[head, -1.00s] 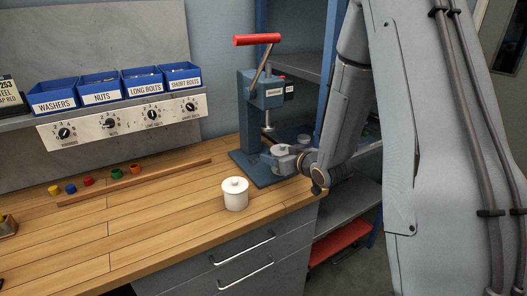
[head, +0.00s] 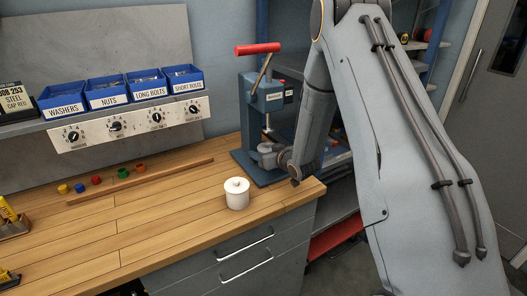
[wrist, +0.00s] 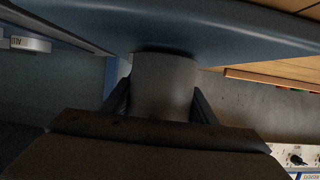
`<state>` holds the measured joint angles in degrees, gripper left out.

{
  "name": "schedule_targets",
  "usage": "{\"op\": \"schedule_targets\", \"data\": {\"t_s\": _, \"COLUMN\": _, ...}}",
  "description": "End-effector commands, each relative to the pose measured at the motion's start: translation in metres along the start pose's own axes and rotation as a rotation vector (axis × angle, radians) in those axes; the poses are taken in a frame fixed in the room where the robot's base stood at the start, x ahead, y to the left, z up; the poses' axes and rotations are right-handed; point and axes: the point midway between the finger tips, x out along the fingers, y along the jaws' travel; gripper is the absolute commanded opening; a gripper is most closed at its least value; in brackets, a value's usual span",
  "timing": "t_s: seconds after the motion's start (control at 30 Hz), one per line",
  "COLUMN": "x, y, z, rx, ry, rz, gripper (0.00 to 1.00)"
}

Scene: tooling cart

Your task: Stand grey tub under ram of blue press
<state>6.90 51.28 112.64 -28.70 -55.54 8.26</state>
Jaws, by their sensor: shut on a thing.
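The grey tub (wrist: 165,85) sits between the two dark fingers of my gripper (wrist: 162,105) in the wrist view, and the gripper is shut on it. In the head view the gripper (head: 274,157) is over the base of the blue press (head: 246,110), with the grey tub (head: 265,148) just below the silver ram (head: 267,129). The tub looks close to in line with the ram. I cannot tell whether its bottom touches the base. The press's red handle (head: 257,49) is raised.
Blue bins (head: 123,90) sit on a shelf above dials. Small coloured caps (head: 96,180) and a wooden strip lie behind. The middle of the bench is clear.

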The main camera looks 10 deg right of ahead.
Motion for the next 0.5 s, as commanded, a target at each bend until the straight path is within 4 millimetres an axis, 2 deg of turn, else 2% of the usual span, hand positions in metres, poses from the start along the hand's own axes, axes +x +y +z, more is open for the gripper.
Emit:
{"op": "schedule_targets", "data": {"t_s": 0.43, "x": 0.0024, "y": 0.0001, "z": 0.0049, "rx": 0.0, "ry": 0.002, "rz": 0.0, "gripper": 0.28}}
{"op": "schedule_targets", "data": {"t_s": 0.47, "x": 0.0024, "y": 0.0, "z": 0.0056, "rx": 0.0, "ry": 0.001, "rz": 0.0, "gripper": 0.55}}
{"op": "schedule_targets", "data": {"t_s": 0.5, "x": 0.0021, "y": 0.0, "z": 0.005, "rx": 0.0, "ry": 0.001, "rz": 0.0, "gripper": 0.61}}
